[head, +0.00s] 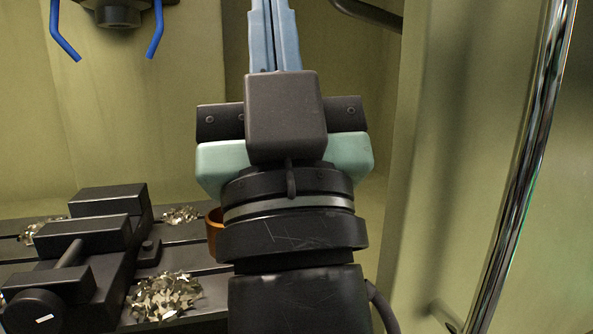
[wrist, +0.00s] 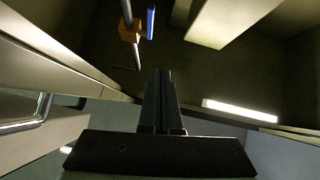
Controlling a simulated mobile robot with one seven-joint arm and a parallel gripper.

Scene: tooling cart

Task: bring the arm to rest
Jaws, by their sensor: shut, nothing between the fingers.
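My gripper (head: 273,38) is in the middle of the head view, pointing up, with its two blue-grey fingers together and nothing between them. In the wrist view the shut fingers (wrist: 161,102) rise from the dark gripper body at the bottom centre, with open space beyond the tips. The gripper is not touching anything that I can see.
A slotted dark table (head: 200,259) carries a black vise (head: 95,235) and piles of metal chips (head: 165,297). An orange-brown round part (head: 214,232) is partly hidden behind my arm. Blue nozzles (head: 64,32) hang top left. A shiny vertical rail (head: 528,165) stands at right.

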